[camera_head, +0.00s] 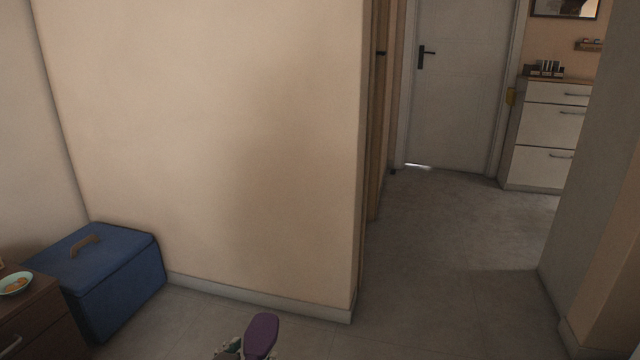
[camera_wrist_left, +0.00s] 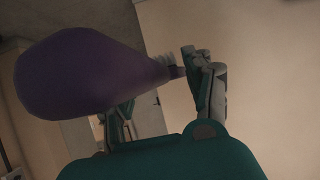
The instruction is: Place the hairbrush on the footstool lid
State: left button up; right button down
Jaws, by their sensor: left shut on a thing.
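The hairbrush (camera_head: 262,335) has a purple oval head and shows at the bottom middle of the head view. My left gripper (camera_head: 230,349) is shut on it and holds it up above the floor. In the left wrist view, the purple brush head (camera_wrist_left: 85,72) fills the upper left, and the gripper fingers (camera_wrist_left: 165,95) close near its narrow end. The footstool is a blue box whose lid (camera_head: 95,250) has a brown handle; it stands at the left against the wall, apart from the brush. My right gripper is not in view.
A dark wooden cabinet (camera_head: 40,318) with a small bowl (camera_head: 16,283) stands in front of the footstool at the left edge. A wall corner (camera_head: 355,200) juts out in the middle. Free floor (camera_head: 450,260) leads right to a door and a white chest of drawers (camera_head: 545,135).

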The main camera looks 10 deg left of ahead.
aim_at(99, 264)
jog(key=i+u, duration=0.35)
jog(key=i, duration=0.15)
jog(key=i+u, duration=0.35)
jog(key=i+l+u, duration=0.25)
jog(key=i+u, duration=0.15)
jog(key=i, duration=0.15)
jog(key=i+j+u, duration=0.1)
jog(key=i+u, duration=0.25)
jog(key=i, duration=0.15)
jog(key=i+u, duration=0.4)
jog(key=i+j+z, duration=0.15)
jog(key=i, duration=0.55)
